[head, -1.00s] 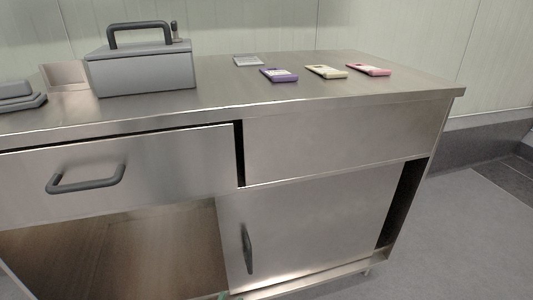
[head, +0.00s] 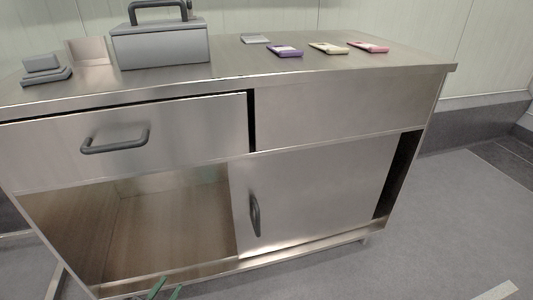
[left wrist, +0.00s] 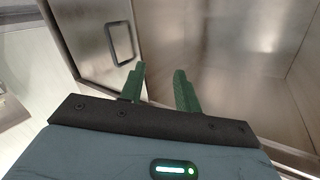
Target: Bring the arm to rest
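My left gripper (head: 163,290) shows only its green fingertips at the bottom edge of the head view, in front of the cabinet's open lower compartment. In the left wrist view the two green fingers (left wrist: 160,85) stand apart with nothing between them. The cabinet (head: 320,110) is stainless steel. Its drawer (head: 190,128), with a dark handle, is at upper left, and its sliding door (head: 310,195) covers the right part of the lower compartment. My right gripper is not in view.
On the cabinet top stand a grey box with a handle (head: 160,48), a small grey stacked object (head: 45,68) and several flat packets, one of them purple (head: 285,51). The lower compartment (head: 165,225) looks empty. Grey floor (head: 460,220) is clear at right.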

